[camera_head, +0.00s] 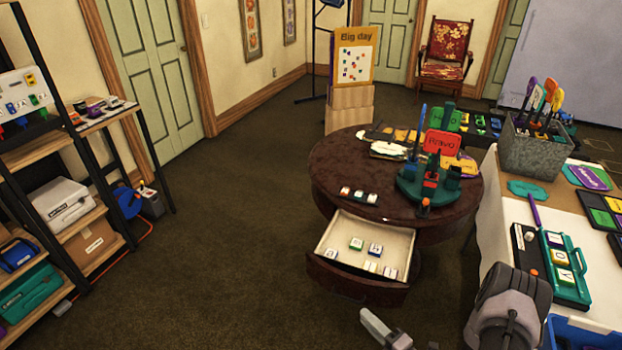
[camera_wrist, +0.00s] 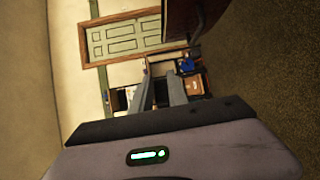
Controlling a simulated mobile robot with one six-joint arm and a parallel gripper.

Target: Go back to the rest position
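My gripper (camera_wrist: 161,82) shows in the wrist view with its two fingers apart and nothing between them. In the head view only part of it shows at the bottom edge, in front of the open drawer (camera_head: 315,281). The grey arm links beside it are mine. The gripper looks apart from the round dark table (camera_head: 330,165) and its drawer. The drawer holds several small white lettered blocks (camera_head: 356,243).
A white-covered table (camera_head: 492,228) with a metal bucket (camera_head: 535,146) of signs stands close on the right. A shelf rack (camera_head: 75,245) stands at the left. The brown carpet (camera_head: 230,215) between the rack and the round table is clear. A red chair (camera_head: 446,55) is at the back.

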